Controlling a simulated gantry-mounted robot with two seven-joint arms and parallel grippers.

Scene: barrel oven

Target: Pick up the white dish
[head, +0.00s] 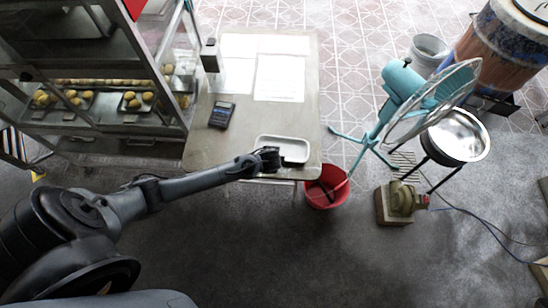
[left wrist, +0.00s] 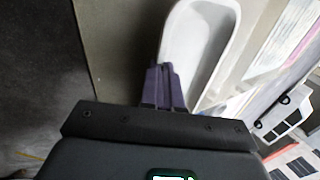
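The white dish (head: 284,149) is a shallow rectangular tray at the near right part of the table (head: 210,150). My left gripper (head: 268,158) is at the dish's near left edge. In the left wrist view the fingers (left wrist: 164,88) are close together at the rim of the dish (left wrist: 200,50), with the rim running in between them. They look shut on that rim. The dish looks level; whether it touches the table is not clear. My right gripper is in neither view.
A dark calculator (head: 221,114), papers (head: 280,78) and a small upright holder (head: 210,56) are on the table. A glass cabinet with bread trays (head: 110,120) stands left. A red bucket (head: 326,187) and a teal fan (head: 402,80) stand right.

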